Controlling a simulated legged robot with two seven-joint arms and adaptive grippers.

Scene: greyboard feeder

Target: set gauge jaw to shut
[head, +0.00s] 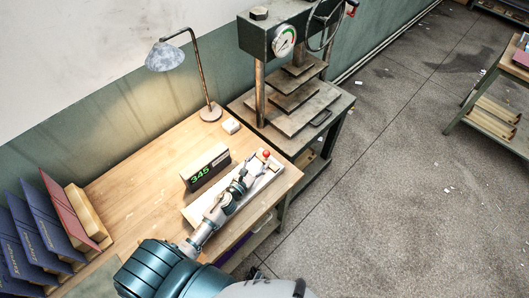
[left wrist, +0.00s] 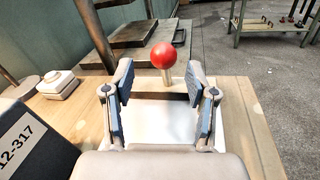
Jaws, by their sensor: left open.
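The gauge has a long pale base (head: 264,182) on the wooden table and a black display box (head: 204,167) reading 345 in green. A red ball knob (head: 266,153) stands at the base's far right end; in the left wrist view the red ball (left wrist: 168,57) sits on a short metal stem (left wrist: 168,76). My left gripper (head: 246,173) is above the base, short of the knob. In the left wrist view my left gripper (left wrist: 160,82) is open and empty, its two fingers apart with the knob beyond and between their tips. The gauge jaw itself I cannot make out clearly.
A press with a dial (head: 284,41) stands on a bench behind the table. A desk lamp (head: 165,57) and a small white block (head: 231,126) are at the table's back. Blue binders (head: 47,222) and a red one (head: 65,209) stand at left.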

